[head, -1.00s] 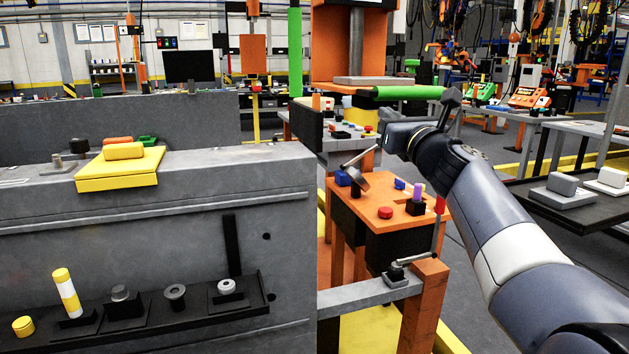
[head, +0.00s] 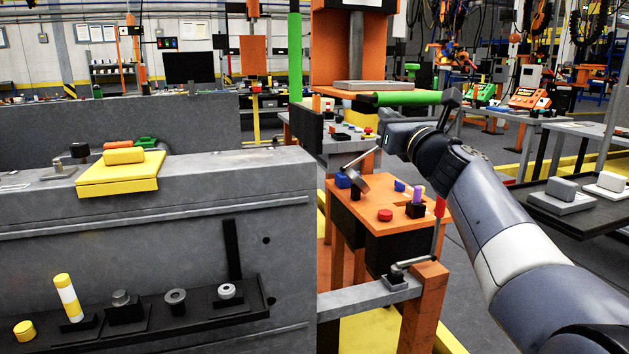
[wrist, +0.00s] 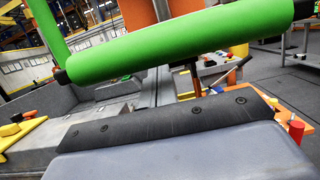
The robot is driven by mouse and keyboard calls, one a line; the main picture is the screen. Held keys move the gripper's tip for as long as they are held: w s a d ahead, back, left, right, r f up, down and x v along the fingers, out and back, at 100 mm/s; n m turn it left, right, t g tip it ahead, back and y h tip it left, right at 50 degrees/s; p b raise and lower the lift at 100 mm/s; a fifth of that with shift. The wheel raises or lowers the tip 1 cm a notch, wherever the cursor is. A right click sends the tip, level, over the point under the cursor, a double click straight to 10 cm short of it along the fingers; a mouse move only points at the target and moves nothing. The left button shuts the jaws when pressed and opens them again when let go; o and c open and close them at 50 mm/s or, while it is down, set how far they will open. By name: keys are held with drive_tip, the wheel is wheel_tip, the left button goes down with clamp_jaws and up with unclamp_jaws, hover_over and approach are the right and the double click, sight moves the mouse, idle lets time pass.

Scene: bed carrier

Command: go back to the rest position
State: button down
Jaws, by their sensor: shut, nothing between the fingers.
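My gripper (head: 384,141) is at the end of my arm, which reaches in from the lower right in the head view. It appears shut and empty, though its fingertips are small and hard to make out. It is in the air above the orange stand (head: 362,209), in front of a green padded bar (head: 408,98). In the wrist view a grey block with a dark screwed strip (wrist: 170,122) fills the bottom, and the green bar (wrist: 180,42) crosses close beyond it.
The orange stand carries a red button (head: 385,215), a purple peg (head: 417,194) and a metal lever (head: 357,181). A grey bench (head: 235,185) with a yellow pad (head: 118,183) fills the left. A dark shelf (head: 545,205) is at the right. Open floor shows beyond my arm.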

drive_tip(key=w+f+b+v, duration=0.1)
drive_tip(key=f+b+v, duration=0.1)
drive_tip(key=v, duration=0.8)
drive_tip(key=w+a+r+p, duration=0.35)
drive_tip(key=w+r, duration=0.25)
drive_tip(key=w, duration=0.2)
wheel_tip(320, 180, down, 16)
drive_tip(key=b, duration=1.1)
drive_tip(key=shift+d+r+p+v, duration=0.1)
drive_tip(key=shift+p+v, duration=0.05)
drive_tip(key=shift+v, duration=0.65)
drive_tip(key=shift+d+r+p+v, duration=0.1)
drive_tip(key=shift+v, duration=0.75)
drive_tip(key=shift+d+r+p+v, duration=0.1)
drive_tip(key=shift+d+p+v, duration=0.05)
drive_tip(key=shift+v, duration=0.65)
